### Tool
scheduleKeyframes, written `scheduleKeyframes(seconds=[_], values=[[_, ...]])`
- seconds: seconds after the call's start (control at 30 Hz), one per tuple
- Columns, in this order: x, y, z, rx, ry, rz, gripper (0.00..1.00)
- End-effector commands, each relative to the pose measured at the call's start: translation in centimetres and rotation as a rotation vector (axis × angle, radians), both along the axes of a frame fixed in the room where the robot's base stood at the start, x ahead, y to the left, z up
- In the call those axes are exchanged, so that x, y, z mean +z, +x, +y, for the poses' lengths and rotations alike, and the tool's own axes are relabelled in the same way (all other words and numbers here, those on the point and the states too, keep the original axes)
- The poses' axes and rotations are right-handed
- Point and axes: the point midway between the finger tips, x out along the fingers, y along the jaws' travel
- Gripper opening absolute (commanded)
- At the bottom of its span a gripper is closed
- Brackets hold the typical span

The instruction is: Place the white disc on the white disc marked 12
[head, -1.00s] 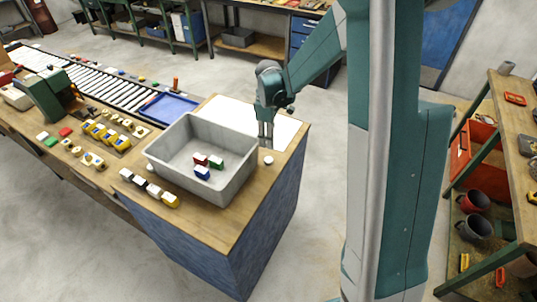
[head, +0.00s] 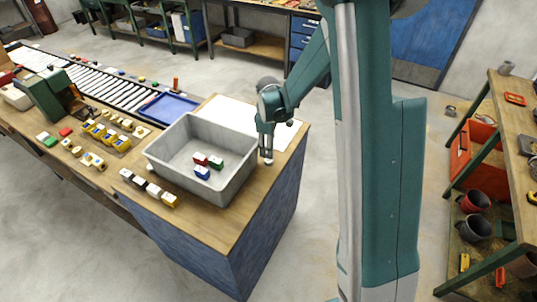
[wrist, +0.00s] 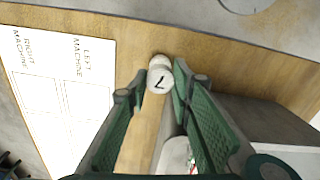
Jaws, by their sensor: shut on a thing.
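My gripper (head: 266,156) is at the front right of the workbench, beside the grey bin. In the wrist view my gripper (wrist: 160,82) is shut on a white disc (wrist: 158,80), which has a dark mark like a 7 on its face. A second white disc (wrist: 160,61) shows just beyond the held one and is partly covered by it. Its marking is hidden, and I cannot tell whether the two discs touch. In the head view white (head: 267,161) shows at the fingertips, too small to separate into two discs.
The grey bin (head: 236,180) stands close to the left of my gripper, with several coloured blocks inside. A white printed sheet (wrist: 58,75) lies on the bench behind. Several small blocks (head: 154,190) line the bench's front edge. The bench's right edge is near.

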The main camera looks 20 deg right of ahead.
Motion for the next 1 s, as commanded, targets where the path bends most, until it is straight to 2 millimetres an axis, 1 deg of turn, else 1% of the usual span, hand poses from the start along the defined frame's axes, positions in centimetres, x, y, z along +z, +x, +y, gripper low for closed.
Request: scheduleKeyframes(seconds=[0.2,0.33,0.87,0.9,1.0], values=[[-2.2,0.0,0.0,0.000,0.000,0.000,0.15],[-3.0,0.0,0.0,0.000,0.000,0.000,0.15],[-3.6,0.0,0.0,0.000,0.000,0.000,0.15],[-3.6,0.0,0.0,0.000,0.000,0.000,0.27],[-3.5,0.0,0.0,0.000,0.000,0.000,0.38]])
